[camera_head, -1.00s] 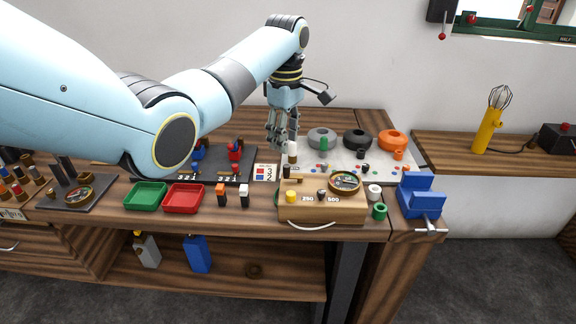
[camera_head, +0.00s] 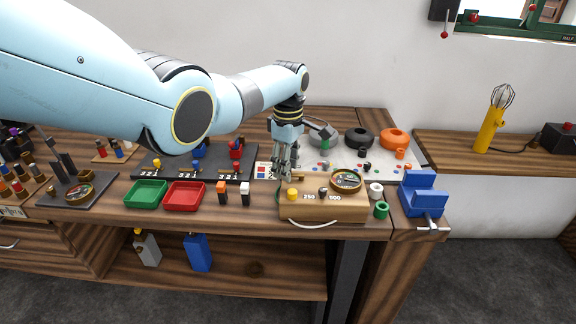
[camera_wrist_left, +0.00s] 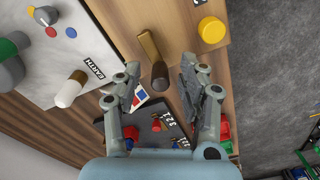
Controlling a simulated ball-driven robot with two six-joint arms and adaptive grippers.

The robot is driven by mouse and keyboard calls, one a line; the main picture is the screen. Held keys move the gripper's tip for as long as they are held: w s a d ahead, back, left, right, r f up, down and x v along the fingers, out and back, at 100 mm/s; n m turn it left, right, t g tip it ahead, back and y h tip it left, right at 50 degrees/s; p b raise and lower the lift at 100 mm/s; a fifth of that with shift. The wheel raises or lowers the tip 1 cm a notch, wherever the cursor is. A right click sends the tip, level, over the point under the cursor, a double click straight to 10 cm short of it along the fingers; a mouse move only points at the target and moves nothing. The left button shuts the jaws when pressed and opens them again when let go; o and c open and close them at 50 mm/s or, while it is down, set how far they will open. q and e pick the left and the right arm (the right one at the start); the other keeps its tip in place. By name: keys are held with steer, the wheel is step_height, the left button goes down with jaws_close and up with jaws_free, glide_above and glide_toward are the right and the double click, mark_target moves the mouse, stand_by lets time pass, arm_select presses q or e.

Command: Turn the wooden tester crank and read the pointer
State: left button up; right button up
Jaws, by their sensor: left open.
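The wooden tester (camera_head: 325,209) is a box at the bench's front edge. A round brass-rimmed dial (camera_head: 346,181) sits on its top; its pointer is too small to read. A yellow knob (camera_head: 292,194) is on its top left and also shows in the left wrist view (camera_wrist_left: 212,30). The crank (camera_wrist_left: 150,47), a brass arm with a dark brown grip, shows in the left wrist view. My left gripper (camera_head: 284,174) is open above the tester's back left corner. Its fingertips (camera_wrist_left: 160,68) are on either side of the crank's grip; I cannot tell if they touch it. My right gripper is out of view.
Green (camera_head: 146,193) and red (camera_head: 184,196) trays stand to the left. A blue vise (camera_head: 422,195) is at the right corner. A pale board (camera_head: 400,167) with grey, black and orange rings lies behind. White and green cylinders stand beside the tester.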

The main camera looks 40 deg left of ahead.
arm_select(q)
steer(key=shift+c, duration=0.3)
jaws_close()
steer(key=shift+m, duration=0.3)
